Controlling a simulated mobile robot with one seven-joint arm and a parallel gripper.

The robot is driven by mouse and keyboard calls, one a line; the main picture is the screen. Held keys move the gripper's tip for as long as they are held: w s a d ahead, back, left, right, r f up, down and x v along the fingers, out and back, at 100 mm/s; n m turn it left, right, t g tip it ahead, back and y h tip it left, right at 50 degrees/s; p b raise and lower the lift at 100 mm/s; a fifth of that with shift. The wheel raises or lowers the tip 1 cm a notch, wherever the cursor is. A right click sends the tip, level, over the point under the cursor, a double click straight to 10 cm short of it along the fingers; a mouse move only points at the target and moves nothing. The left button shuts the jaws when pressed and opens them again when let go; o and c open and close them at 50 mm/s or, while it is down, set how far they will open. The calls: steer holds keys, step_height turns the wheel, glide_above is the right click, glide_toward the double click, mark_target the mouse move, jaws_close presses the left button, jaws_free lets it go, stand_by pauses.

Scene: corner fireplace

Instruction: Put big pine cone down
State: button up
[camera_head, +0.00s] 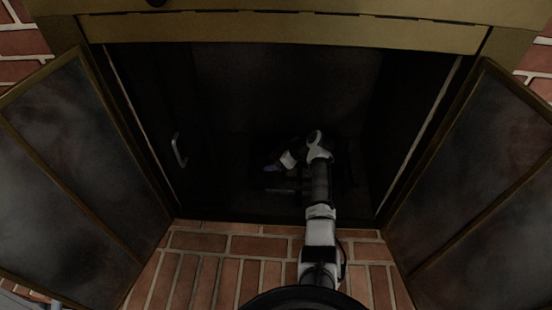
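My arm reaches forward over the brick hearth (222,270) into the dark opening of the fireplace (285,90). My gripper (268,169) is at the end of the arm, low inside the firebox and pointing to the left. It is small and in deep shade, so its fingers and anything between them cannot be made out. I cannot pick out the big pine cone in this view. Dark bar-like shapes (283,190) lie just below the gripper on the firebox floor, too dim to identify.
Glass doors with brass frames stand open at the left (80,150) and right (480,190). A brass lintel (285,32) crosses the top of the opening. A pale handle (179,150) shows at the left inside. The firebox looks free above my arm.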

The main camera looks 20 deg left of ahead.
steer(key=shift+r, duration=0.1)
steer(key=shift+r+p, duration=0.2)
steer(key=shift+p, duration=0.1)
steer(key=p+v, duration=0.1)
steer(key=v, duration=1.1)
steer(key=shift+p, duration=0.4)
